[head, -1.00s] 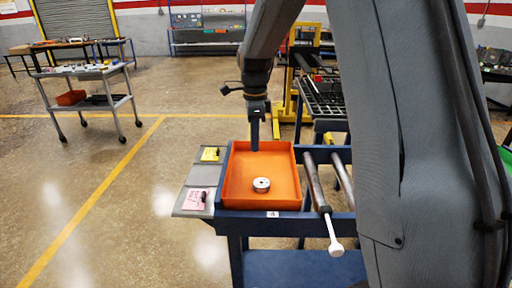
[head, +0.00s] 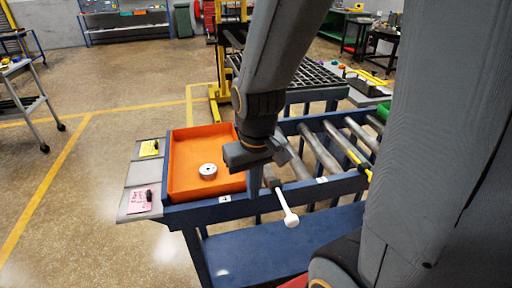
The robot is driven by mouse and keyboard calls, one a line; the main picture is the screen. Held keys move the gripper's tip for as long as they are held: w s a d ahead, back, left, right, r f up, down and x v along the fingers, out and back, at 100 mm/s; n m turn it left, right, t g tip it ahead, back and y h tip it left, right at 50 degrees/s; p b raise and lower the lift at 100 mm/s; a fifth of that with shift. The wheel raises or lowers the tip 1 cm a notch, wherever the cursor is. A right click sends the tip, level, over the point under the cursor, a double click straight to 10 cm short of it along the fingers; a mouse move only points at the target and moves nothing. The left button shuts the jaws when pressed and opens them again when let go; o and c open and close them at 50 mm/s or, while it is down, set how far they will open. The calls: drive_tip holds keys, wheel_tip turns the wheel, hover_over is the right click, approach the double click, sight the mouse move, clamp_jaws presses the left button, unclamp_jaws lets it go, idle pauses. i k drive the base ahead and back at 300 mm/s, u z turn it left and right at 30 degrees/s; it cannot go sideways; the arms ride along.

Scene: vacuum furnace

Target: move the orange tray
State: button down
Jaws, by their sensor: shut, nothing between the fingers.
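The orange tray (head: 192,142) rests on the left end of the blue roller-conveyor frame. It has raised walls and holds a white and silver round piece (head: 208,171) on its floor. My gripper (head: 255,188) points down at the right side of the tray, shut and empty. It hides part of the tray's right wall. Whether its fingertips touch that wall I cannot tell.
A grey side shelf (head: 139,177) with a yellow note and a pink note adjoins the tray's left. A white-tipped handle (head: 290,219) sticks out from the front of the frame. Bare rollers (head: 318,151) lie to the right. A black grid table (head: 290,73) stands behind.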

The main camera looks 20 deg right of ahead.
sight(191, 148)
drive_tip(key=z, duration=0.95)
drive_tip(key=k, duration=0.8)
drive_tip(key=u, duration=0.6)
drive_tip(key=i, duration=1)
drive_tip(key=u, duration=0.05)
